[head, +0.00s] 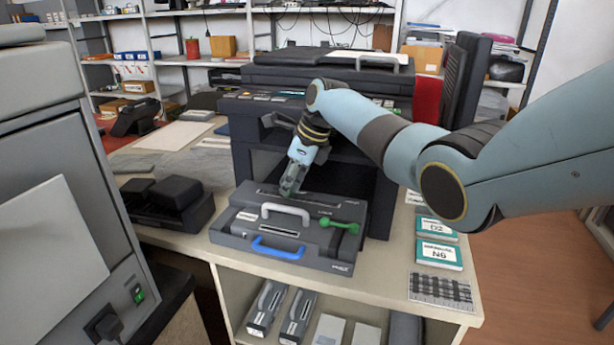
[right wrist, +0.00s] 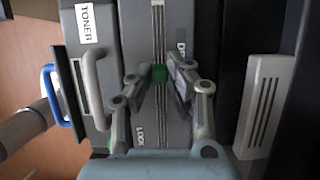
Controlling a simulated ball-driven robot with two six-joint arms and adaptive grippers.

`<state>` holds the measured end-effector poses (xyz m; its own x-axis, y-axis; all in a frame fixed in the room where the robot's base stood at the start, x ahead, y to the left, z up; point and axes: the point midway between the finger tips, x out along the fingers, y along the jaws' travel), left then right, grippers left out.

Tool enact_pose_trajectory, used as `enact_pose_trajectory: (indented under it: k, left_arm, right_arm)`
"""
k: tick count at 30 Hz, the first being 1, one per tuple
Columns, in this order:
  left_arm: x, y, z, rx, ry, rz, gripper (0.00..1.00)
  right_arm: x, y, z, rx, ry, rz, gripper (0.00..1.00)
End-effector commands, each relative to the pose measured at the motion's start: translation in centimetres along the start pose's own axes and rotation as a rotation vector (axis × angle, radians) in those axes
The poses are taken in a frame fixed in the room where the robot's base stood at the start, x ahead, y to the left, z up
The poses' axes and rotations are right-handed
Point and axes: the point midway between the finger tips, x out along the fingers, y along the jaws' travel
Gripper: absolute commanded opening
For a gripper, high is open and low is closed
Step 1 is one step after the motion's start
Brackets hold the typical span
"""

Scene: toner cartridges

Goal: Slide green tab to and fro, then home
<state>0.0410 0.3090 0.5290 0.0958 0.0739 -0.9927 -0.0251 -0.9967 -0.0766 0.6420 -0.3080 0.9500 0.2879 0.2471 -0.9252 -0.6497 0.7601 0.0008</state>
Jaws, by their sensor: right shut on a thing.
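The green tab (right wrist: 160,73) shows in the right wrist view as a small block on a long grooved track (right wrist: 158,28) in the top of the grey toner unit (head: 232,231). My right gripper (right wrist: 159,76) is shut on the tab, with a fingertip on each side. In the head view my right gripper (head: 288,190) reaches down to the rear top of the unit, and the tab is hidden there. "LOCK" lettering lies near the lower end of the track in the wrist view. My left gripper is not in view.
The unit also carries a grey handle (head: 286,208), a blue handle (head: 278,250) and a green lever (head: 340,225). A dark printer (head: 325,75) stands close behind. Labelled boxes (head: 438,254) lie to the right, and a black device (head: 168,195) sits to the left.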

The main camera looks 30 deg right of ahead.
Motion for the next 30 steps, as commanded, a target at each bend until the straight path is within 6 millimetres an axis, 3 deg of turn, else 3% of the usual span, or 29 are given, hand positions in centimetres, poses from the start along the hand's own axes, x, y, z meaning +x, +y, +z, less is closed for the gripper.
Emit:
enact_pose_trajectory:
  k: [4,9,23,24,29,30]
  left_arm:
    - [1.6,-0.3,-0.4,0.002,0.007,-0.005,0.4]
    - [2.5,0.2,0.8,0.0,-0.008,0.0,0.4]
    - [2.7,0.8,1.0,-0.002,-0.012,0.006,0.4]
    - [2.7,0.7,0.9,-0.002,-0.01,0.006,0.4]
    - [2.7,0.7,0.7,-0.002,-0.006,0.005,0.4]
    - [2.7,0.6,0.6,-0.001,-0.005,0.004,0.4]
  right_arm:
    - [1.5,-0.1,2.6,-0.001,-0.002,0.0,0.0]
    - [2.2,-0.1,4.5,0.001,-0.002,0.0,0.0]
    - [2.3,0.0,5.4,0.0,-0.004,0.001,0.0]
    - [2.3,0.0,5.4,0.0,-0.004,0.001,0.18]
    - [2.3,0.0,5.3,0.0,-0.003,0.0,0.38]
    - [2.3,0.0,5.3,0.0,-0.002,0.0,0.38]
